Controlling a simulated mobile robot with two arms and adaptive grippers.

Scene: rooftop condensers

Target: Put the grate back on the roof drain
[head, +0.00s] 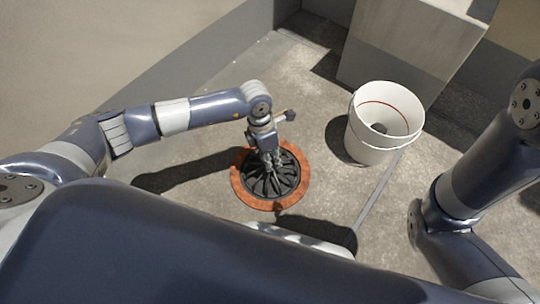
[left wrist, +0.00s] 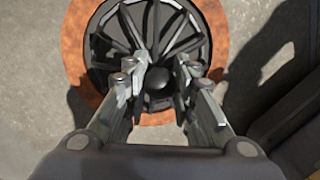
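The black domed grate (head: 271,180) has curved ribs and lies inside the rust-orange ring of the roof drain (head: 243,192). In the left wrist view the grate (left wrist: 105,45) fills the middle of the ring (left wrist: 215,25), and I see no clear tilt. My left gripper (head: 268,158) points down over the grate's centre. In the left wrist view its two fingers (left wrist: 165,75) stand apart on either side of the round hub (left wrist: 158,78), with a gap between them. Whether the fingertips touch the ribs is unclear. My right gripper is out of view; only part of that arm shows at the right.
A white bucket (head: 369,143) stands on the roof to the right of the drain. A grey block (head: 398,52) stands behind it. A low wall (head: 215,55) runs along the back left. The roof floor (head: 225,115) around the drain is clear.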

